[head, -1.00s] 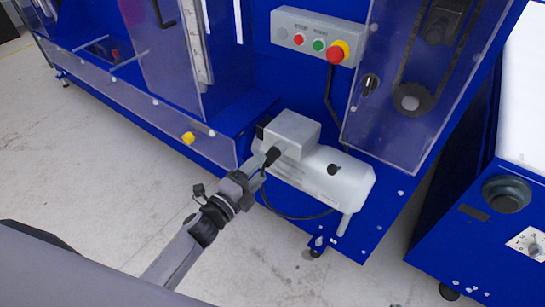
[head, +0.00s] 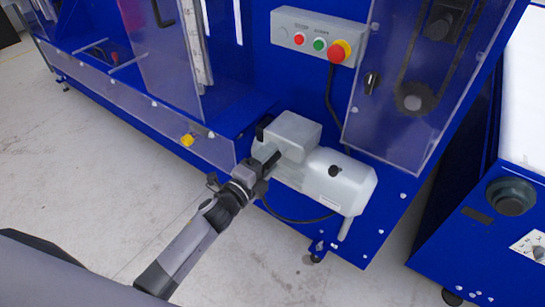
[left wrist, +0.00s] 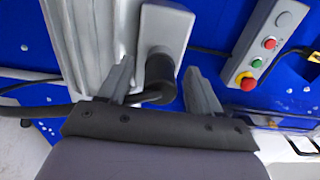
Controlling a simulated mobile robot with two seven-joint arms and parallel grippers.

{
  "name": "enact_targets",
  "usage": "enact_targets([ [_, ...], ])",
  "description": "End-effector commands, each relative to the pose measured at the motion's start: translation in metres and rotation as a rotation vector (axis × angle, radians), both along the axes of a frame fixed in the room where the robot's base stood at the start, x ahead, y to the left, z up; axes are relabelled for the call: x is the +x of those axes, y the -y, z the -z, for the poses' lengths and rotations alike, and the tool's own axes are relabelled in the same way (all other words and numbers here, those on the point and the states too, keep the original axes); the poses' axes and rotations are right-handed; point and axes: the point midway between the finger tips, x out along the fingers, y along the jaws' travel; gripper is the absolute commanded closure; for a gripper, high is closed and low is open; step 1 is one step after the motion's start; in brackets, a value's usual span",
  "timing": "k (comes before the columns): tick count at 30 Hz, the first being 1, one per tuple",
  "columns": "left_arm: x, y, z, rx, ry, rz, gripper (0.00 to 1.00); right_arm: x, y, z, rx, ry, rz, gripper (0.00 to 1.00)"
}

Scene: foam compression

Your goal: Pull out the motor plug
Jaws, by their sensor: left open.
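The motor (head: 335,180) is a pale grey cylinder with a box-shaped terminal housing (head: 293,132) on top, mounted low on the blue machine. The black motor plug (left wrist: 158,72) sits in the face of the housing, with its cable bending away below it. My left gripper (head: 265,160) is at the plug in the head view and hides part of it. In the left wrist view my left gripper (left wrist: 160,76) is open, with one finger on each side of the plug. I cannot tell whether either finger touches it. My right gripper is not in view.
A control box (head: 316,38) with red, green and emergency-stop buttons is above the motor. A clear guard (head: 420,100) stands to the right of it. The black cable (head: 295,218) loops below the motor. Open floor (head: 100,200) lies to the left.

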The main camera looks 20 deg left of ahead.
Motion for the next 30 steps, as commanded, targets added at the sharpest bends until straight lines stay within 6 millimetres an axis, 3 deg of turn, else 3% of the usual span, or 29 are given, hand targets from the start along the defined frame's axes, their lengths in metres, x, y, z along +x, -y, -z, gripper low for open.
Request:
enact_targets([
  [22, -0.0002, -0.0003, 0.0002, 0.001, 0.0, 0.0, 0.36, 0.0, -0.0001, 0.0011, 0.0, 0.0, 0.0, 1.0],
  [23, -0.0001, -0.0003, 0.0002, 0.001, 0.0, 0.0, 0.43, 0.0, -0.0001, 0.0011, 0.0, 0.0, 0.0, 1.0],
  [28, -0.0001, -0.0003, 0.0001, 0.0, 0.0, 0.0, 0.98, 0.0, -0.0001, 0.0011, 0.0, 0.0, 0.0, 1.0],
  [30, -0.0001, -0.0001, -0.0003, 0.0, 0.001, 0.0, 1.0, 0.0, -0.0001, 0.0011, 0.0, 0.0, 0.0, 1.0],
])
